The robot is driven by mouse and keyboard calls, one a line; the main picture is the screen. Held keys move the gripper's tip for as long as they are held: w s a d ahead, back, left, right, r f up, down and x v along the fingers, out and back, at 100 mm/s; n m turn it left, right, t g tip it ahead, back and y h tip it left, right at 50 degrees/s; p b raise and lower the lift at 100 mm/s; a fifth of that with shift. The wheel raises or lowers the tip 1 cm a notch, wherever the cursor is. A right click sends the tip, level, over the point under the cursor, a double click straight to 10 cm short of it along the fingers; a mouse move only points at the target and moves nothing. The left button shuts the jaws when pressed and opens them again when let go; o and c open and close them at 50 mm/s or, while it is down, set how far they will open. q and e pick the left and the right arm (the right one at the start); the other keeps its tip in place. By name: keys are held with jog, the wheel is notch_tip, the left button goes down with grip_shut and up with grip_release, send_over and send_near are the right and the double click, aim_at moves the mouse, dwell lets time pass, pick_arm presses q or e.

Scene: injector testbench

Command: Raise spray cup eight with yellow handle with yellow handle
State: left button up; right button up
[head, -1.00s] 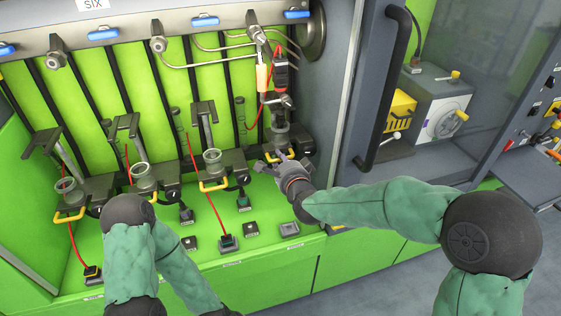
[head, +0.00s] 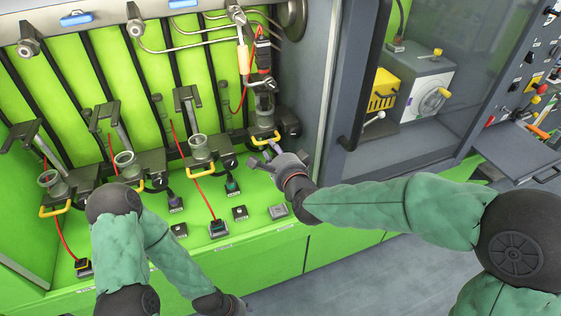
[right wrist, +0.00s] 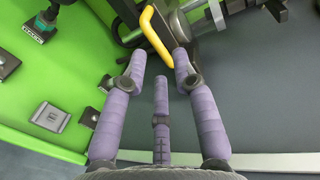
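The rightmost spray cup (head: 264,118) stands upright on the green bench, below an injector. I take it as cup eight, though no number is legible. Its yellow handle (head: 262,139) sticks out at the front and shows at the top of the right wrist view (right wrist: 157,36). My right gripper (head: 266,158) is just in front of and below that handle. In the right wrist view its purple fingers (right wrist: 160,62) are spread and empty. The handle lies just beyond the fingertips, apparently without being gripped. My left forearm ends low in the head view, its gripper out of sight.
Several similar cups stand to the left, including a cup (head: 199,148) with a yellow handle. Black lever brackets (head: 187,97) rise behind them. Small switch boxes (head: 278,211) and a red cable (head: 205,204) lie near the bench front. A dark cabinet frame (head: 335,110) stands close right.

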jog(key=v, duration=0.5)
jog(key=shift+s+f, duration=0.1)
jog(key=shift+f, duration=0.1)
dwell(0.4)
